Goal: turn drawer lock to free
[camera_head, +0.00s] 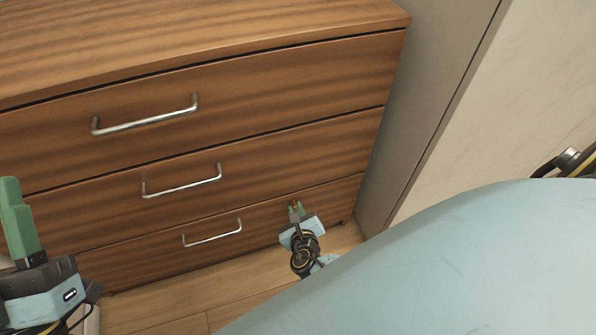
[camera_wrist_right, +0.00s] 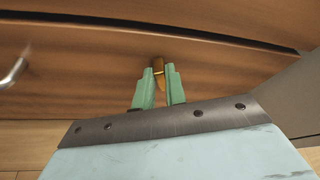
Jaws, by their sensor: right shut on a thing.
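The drawer lock is a small brass knob (camera_wrist_right: 159,70) on the right part of the bottom drawer front (camera_head: 268,217). In the head view it shows only as a tiny brownish spot at my right fingertips. My right gripper (camera_head: 296,209) has its green fingers up against the bottom drawer front. In the right wrist view its fingertips (camera_wrist_right: 160,82) are on either side of the brass knob, shut on it. The knob looks roughly upright, slightly tilted. My left gripper (camera_head: 18,222) is at the left edge, away from the lock, its finger gap unclear.
The wooden chest has three drawers with metal bar handles: top (camera_head: 147,121), middle (camera_head: 182,188) and bottom (camera_head: 213,239). All drawers look closed. A grey side panel (camera_head: 405,130) stands close to the right of the chest. Wooden floor (camera_head: 190,300) shows below.

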